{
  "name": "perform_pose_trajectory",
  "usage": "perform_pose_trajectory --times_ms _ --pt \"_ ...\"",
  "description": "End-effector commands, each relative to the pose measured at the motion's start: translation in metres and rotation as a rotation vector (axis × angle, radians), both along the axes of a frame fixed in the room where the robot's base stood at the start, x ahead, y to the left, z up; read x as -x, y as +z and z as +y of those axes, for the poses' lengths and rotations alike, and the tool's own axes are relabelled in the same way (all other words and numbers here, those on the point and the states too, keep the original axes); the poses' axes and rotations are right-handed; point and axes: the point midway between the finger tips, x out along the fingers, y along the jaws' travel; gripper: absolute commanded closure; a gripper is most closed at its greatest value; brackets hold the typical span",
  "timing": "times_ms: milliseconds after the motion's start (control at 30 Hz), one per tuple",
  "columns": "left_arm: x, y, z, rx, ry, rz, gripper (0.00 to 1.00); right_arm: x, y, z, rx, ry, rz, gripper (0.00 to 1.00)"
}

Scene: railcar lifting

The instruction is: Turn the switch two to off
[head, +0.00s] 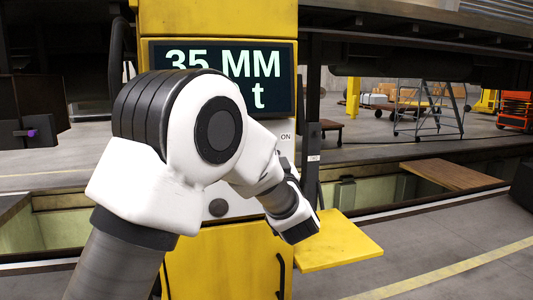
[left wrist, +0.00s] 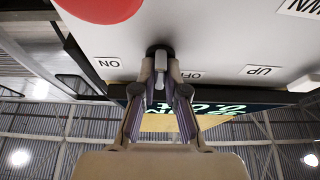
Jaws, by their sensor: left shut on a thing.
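The switch (left wrist: 160,61) is a small grey lever on a dark round base on the light control panel (left wrist: 212,38). An ON label (left wrist: 109,62) and an OFF label (left wrist: 191,75) lie on either side of it, upside down in the left wrist view. My left gripper (left wrist: 161,72) has its fingertips closed around the lever. I cannot tell which label the lever points to. In the head view my left arm covers much of the panel, and the switch and fingertips are hidden. My right gripper is not in view.
A red round button (left wrist: 100,8) and an UP label (left wrist: 264,71) are near the switch. The yellow cabinet (head: 225,262) carries a display (head: 270,95) reading "35 MM", partly covered by my arm. A yellow shelf (head: 340,243) juts out at right. Floor pits lie on both sides.

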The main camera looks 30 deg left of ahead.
Motion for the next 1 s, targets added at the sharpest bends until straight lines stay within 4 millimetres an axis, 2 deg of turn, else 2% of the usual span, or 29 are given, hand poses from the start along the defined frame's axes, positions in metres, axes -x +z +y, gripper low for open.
perform_pose_trajectory --times_ms 167,200,233,267,567,1000 --pt "0.0 -0.004 0.0 0.003 0.0 0.008 1.0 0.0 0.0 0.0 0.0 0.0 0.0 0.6" --pt "0.0 -0.004 0.001 0.003 0.0 0.008 0.78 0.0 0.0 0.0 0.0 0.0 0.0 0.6" --pt "0.0 -0.004 0.0 0.003 0.0 0.008 0.67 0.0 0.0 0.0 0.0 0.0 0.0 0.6" --pt "0.0 -0.004 0.0 0.003 0.0 0.008 0.64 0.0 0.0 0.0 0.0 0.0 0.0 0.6" --pt "0.001 -0.002 -0.001 -0.001 0.0 0.004 0.64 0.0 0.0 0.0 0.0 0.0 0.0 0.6" --pt "0.042 -0.029 -0.051 -0.002 -0.001 0.007 0.64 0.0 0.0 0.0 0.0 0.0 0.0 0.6"
